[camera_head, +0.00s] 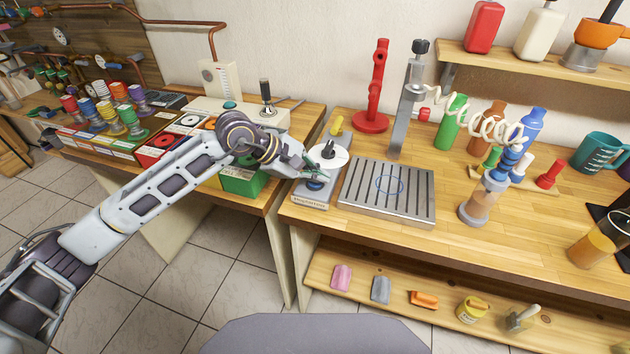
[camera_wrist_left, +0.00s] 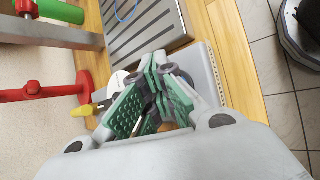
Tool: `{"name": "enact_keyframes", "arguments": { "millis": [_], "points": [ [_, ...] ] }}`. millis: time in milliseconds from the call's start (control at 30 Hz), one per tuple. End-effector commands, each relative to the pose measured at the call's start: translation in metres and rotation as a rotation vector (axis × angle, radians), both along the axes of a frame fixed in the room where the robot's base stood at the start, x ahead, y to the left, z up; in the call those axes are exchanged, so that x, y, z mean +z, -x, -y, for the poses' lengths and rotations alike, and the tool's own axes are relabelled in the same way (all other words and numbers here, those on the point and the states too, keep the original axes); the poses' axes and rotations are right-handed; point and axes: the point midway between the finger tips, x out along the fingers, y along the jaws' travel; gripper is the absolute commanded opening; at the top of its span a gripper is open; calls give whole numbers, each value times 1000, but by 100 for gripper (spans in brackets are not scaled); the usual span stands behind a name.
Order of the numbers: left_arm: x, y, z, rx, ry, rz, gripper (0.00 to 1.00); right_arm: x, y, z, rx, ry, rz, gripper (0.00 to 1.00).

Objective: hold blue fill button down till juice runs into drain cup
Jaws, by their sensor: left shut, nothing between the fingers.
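A grey control base (camera_head: 310,198) sits at the left end of the right workbench. It carries a white disc (camera_head: 330,157) with a dark knob and, in front, the blue button (camera_head: 315,185). My left gripper (camera_head: 318,174) is shut and empty, fingertips down right over the button, hiding much of it; I cannot tell whether it is pressed. In the left wrist view the green-padded fingers (camera_wrist_left: 158,66) meet over the grey base (camera_wrist_left: 211,82). A clear cup with brownish content (camera_head: 480,202) stands right of the slotted tray, below a blue fitting on a coiled hose. No running juice is visible.
The slotted metal tray (camera_head: 415,207) lies right of the base, with a metal post (camera_head: 404,115) behind it. A red stand (camera_head: 373,95) and a yellow handle (camera_head: 337,124) are behind the base. Coloured bottles and a jug (camera_head: 598,154) stand further right.

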Motion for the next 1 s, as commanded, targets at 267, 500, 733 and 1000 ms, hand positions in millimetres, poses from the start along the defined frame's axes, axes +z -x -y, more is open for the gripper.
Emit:
{"name": "enact_keyframes", "arguments": {
  "millis": [267, 500, 733, 1000],
  "points": [
    [10, 0, 0, 1, 1, 1, 0, 2, 0, 0, 0, 0, 0, 40],
    [16, 0, 0, -1, 1, 0, 0, 3, 0, 0, 0, 0, 0, 40],
    [17, 0, 0, 0, 0, 0, 0, 3, 0, 0, 0, 0, 0, 40],
    [22, 0, 0, 0, 0, 1, 0, 4, 0, 0, 0, 0, 0, 40]
  ]
}}
